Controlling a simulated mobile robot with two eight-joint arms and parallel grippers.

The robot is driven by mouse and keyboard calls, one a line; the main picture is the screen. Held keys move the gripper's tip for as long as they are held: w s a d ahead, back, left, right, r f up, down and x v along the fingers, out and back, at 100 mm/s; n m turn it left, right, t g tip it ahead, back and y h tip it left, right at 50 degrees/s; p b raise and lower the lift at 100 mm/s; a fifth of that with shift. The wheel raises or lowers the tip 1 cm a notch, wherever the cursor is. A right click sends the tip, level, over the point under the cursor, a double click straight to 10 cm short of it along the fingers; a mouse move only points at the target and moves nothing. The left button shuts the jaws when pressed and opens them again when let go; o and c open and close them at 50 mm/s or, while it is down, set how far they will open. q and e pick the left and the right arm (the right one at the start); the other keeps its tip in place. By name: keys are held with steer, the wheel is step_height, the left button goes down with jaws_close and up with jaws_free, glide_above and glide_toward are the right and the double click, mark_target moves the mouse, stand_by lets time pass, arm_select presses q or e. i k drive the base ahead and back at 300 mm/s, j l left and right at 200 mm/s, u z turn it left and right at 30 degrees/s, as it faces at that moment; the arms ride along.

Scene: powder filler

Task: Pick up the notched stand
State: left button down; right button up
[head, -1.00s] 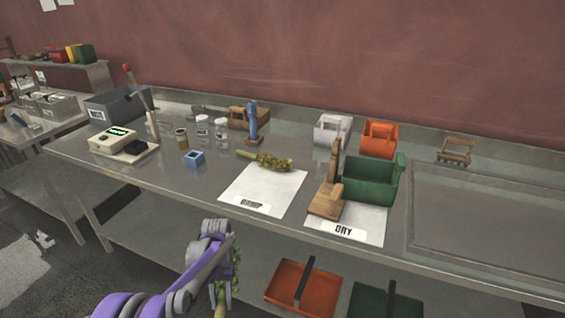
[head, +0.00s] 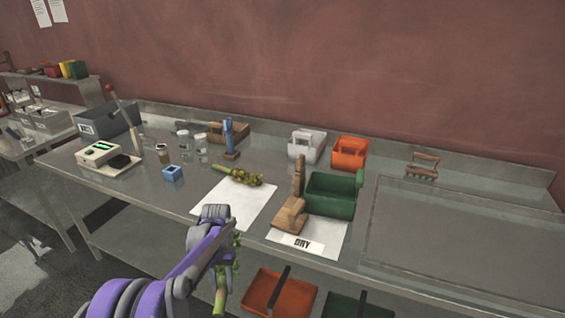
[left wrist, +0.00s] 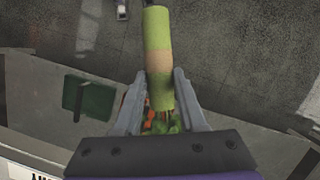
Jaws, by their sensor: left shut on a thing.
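No single thing is plainly the notched stand. A small wooden rack (head: 423,165) with notch-like teeth stands at the back right of the table. A wooden piece (head: 292,215) with a tall upright stands on the DRY sheet, and a blue upright (head: 229,138) on a small base stands farther back. My left gripper (head: 224,262) is in front of the table edge, away from all three. In the left wrist view it is shut on a green bundle (left wrist: 158,32) with a tan band and leafy bits. My right gripper is out of view.
A similar leafy bundle (head: 238,176) lies on the left white sheet (head: 252,208). A green bin (head: 332,196), a white bin (head: 303,146) and an orange bin (head: 350,152) stand near the wooden piece. A recessed tray area (head: 460,225) at right is bare.

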mark_target(291, 218)
steer(key=i, duration=0.5)
steer(key=j+z, duration=0.35)
steer(key=j, duration=0.35)
steer(key=j+z, duration=0.4)
steer(key=j, duration=0.35)
steer(key=k, duration=1.05)
